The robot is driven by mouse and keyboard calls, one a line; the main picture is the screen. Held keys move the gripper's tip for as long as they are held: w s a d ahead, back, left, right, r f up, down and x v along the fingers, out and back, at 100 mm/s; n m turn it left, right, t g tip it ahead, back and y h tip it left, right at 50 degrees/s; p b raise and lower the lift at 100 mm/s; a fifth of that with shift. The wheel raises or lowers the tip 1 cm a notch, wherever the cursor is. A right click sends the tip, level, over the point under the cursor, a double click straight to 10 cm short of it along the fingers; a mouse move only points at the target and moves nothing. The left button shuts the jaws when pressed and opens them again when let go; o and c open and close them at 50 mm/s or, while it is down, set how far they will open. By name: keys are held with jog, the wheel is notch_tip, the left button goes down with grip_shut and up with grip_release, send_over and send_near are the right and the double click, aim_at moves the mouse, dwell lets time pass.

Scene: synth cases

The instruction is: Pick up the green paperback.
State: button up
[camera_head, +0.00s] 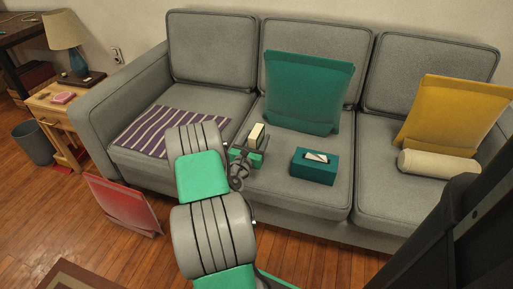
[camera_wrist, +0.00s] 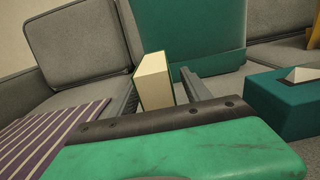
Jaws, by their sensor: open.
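A small cream block (camera_head: 257,136) stands upright on the sofa's middle seat, in front of the teal cushion. It also shows in the wrist view (camera_wrist: 153,82), upright, with pale faces that could be page edges. No other book-like green thing shows on the sofa. My gripper (camera_head: 243,151) is low over the seat, just in front of the block. In the wrist view its fingers (camera_wrist: 159,76) are apart, with the block showing between them. I cannot tell whether they touch it.
A teal tissue box (camera_head: 314,168) sits close on the right. A teal cushion (camera_head: 305,92) leans behind. A striped purple cloth (camera_head: 165,130) lies on the left seat. A cream bolster (camera_head: 438,165) and yellow cushion (camera_head: 458,112) are at the right. A red cushion (camera_head: 125,205) leans below.

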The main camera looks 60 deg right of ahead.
jog(key=shift+c, duration=0.3)
grip_shut()
dwell(0.3)
